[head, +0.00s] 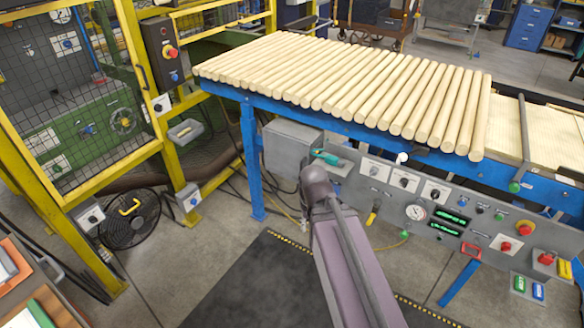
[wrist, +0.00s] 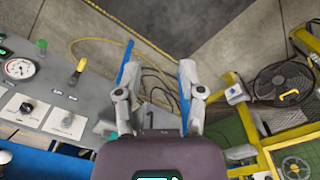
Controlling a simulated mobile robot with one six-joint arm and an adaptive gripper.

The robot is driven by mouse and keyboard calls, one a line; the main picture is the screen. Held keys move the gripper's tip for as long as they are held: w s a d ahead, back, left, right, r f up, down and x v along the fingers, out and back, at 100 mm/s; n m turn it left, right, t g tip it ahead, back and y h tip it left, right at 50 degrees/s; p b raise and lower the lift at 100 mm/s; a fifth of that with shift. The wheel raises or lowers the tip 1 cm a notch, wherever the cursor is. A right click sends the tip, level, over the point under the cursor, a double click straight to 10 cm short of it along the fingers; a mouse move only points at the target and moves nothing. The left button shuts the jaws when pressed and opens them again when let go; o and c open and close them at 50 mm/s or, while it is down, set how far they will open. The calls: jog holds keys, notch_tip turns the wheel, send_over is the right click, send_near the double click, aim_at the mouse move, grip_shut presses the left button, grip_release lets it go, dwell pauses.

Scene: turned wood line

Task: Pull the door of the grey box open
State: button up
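The grey box (head: 285,154) is mounted below the blue-framed table, beside its blue leg, in the head view. No door edge or handle can be made out, and the door looks shut. In the wrist view my gripper (wrist: 160,68) is open, with two fingers spread and nothing between them. Floor and cables show beyond the fingers. In the head view the fingers cannot be made out. I cannot pick out the grey box in the wrist view, nor tell whether my gripper touches it.
The blue table leg (head: 251,160) stands just left of the box. A control panel (head: 385,195) with knobs and a gauge runs to the right. Wooden rods (head: 350,82) lie on top. Yellow fencing (head: 150,95) and a fan (head: 131,217) stand left. A dark mat (head: 262,285) covers the floor in front.

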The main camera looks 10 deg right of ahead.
jog(key=w+d+f+m+t+h+b, duration=0.35)
jog(key=w+f+b, duration=0.35)
jog(key=w+b, duration=0.25)
jog(key=w+d+f+m+t+h+b, duration=0.35)
jog(key=w+f+b, duration=0.35)
jog(key=w+b, duration=0.3)
jog(key=w+a+f+t+h+b, duration=0.1)
jog(key=w+a+f+t+b, duration=0.2)
jog(key=w+b, duration=0.4)
jog(key=w+a+f+t+h+b, duration=0.1)
jog(key=w+a+f+t+b, duration=0.2)
jog(key=w+t+b, duration=0.2)
jog(key=w+b, duration=0.3)
jog(key=b, duration=0.4)
jog(key=shift+a+f+n, duration=0.3)
jog(key=shift+a+n, duration=0.1)
jog(key=shift+w+d, duration=0.1)
jog(key=shift+w, duration=0.1)
jog(key=x, duration=1.3)
jog(key=shift+w+d+r, duration=0.15)
jog(key=shift+w+d, duration=0.05)
jog(key=shift+d, duration=0.1)
jog(key=shift+c, duration=0.2)
grip_shut()
